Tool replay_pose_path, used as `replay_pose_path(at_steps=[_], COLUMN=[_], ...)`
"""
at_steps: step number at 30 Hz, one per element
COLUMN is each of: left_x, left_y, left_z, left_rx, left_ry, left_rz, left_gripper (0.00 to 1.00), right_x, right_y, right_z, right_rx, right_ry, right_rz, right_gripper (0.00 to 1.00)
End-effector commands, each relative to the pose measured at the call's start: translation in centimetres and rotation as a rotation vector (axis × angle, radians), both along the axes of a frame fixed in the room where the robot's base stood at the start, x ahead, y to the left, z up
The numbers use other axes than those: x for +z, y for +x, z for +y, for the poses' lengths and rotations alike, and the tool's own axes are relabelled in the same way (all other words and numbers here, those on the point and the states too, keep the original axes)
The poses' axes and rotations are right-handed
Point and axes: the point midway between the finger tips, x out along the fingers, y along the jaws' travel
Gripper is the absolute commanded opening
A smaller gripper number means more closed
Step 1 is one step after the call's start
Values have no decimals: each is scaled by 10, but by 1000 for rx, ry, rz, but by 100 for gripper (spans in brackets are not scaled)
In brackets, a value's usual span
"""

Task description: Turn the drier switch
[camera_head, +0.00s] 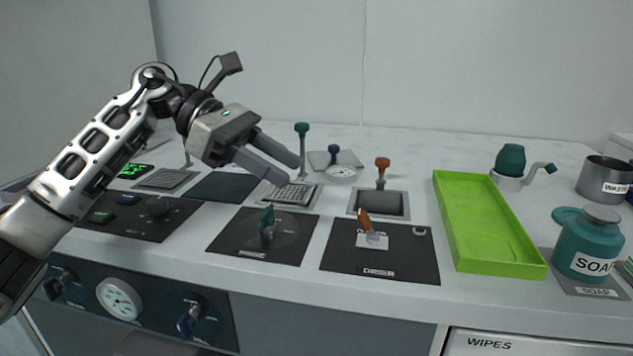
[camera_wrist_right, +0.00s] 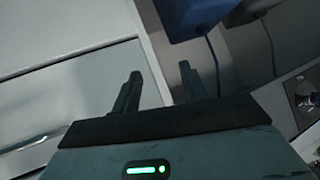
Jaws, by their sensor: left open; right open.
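The drier switch (camera_head: 365,222) is an orange-brown lever on a small white plate, on a black panel (camera_head: 382,262) labelled like "DRIER" at the front middle of the table. The lever stands nearly upright, leaning slightly left. My left gripper (camera_head: 287,172) is open and empty, held above the table to the left of and behind the switch, apart from it. My right gripper (camera_wrist_right: 157,92) is open and empty in the right wrist view, low by grey cabinet fronts. It does not show in the head view.
A black panel with a green knob (camera_head: 267,224) lies left of the drier panel. An orange-topped post (camera_head: 382,168) and a green-topped post (camera_head: 302,146) stand behind. A green tray (camera_head: 486,266), soap jar (camera_head: 588,242) and waste pot (camera_head: 604,178) are at right.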

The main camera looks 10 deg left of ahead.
Motion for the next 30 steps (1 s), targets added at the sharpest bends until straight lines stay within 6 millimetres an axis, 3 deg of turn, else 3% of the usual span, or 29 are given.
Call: replay_pose_path(at_steps=[3,9,25,30], left_x=[12,19,21,48], left_y=[0,0,0,0], left_z=[19,34,35,35], left_rx=[2,0,0,0], left_ry=[-2,-1,-1,-1], left_rz=[-1,0,-1,-1], left_gripper=[44,44,44,44], right_x=[5,13,9,39], right_y=[-3,0,-4,-5], right_z=[-1,-3,-1,-6], right_rx=[-4,-12,-14,-31], right_ry=[0,2,5,2], right_rz=[-2,-24,-7,-31], right_gripper=[44,44,44,44])
